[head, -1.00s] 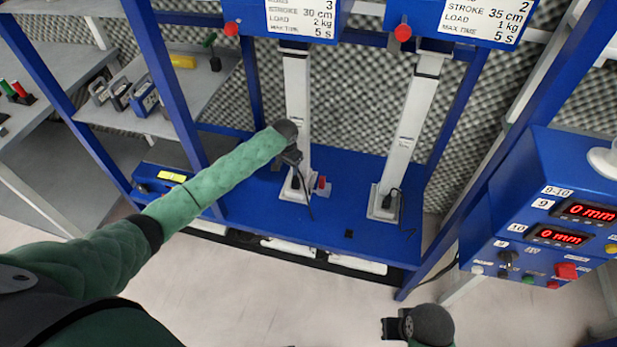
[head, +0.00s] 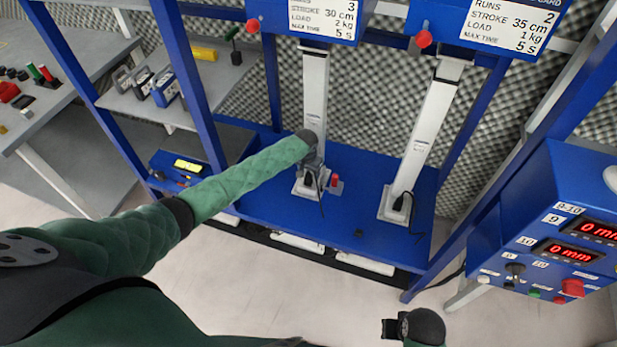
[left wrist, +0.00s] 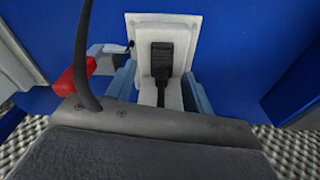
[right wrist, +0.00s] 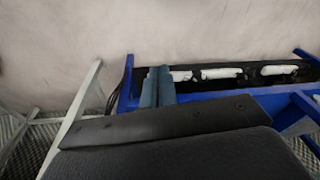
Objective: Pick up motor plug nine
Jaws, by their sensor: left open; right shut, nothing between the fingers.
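A black plug (left wrist: 162,62) with its cord sits upright on the white foot plate (left wrist: 190,30) of the left actuator in the left wrist view. No number shows on it. My left gripper (left wrist: 158,88) is open, with one blue-grey finger on each side of the plug; I cannot tell whether they touch it. In the head view my left gripper (head: 312,172) is at the base of the left white column and hides much of the plug. A similar black plug (head: 399,202) is at the right column's foot. My right gripper (right wrist: 157,85) is shut and empty, away from the rig.
A red-topped part (head: 332,180) stands right beside the left column's foot and shows close to the gripper in the left wrist view (left wrist: 75,75). Blue posts (head: 190,85) frame the rig. A control box (head: 560,230) with red displays stands at the right.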

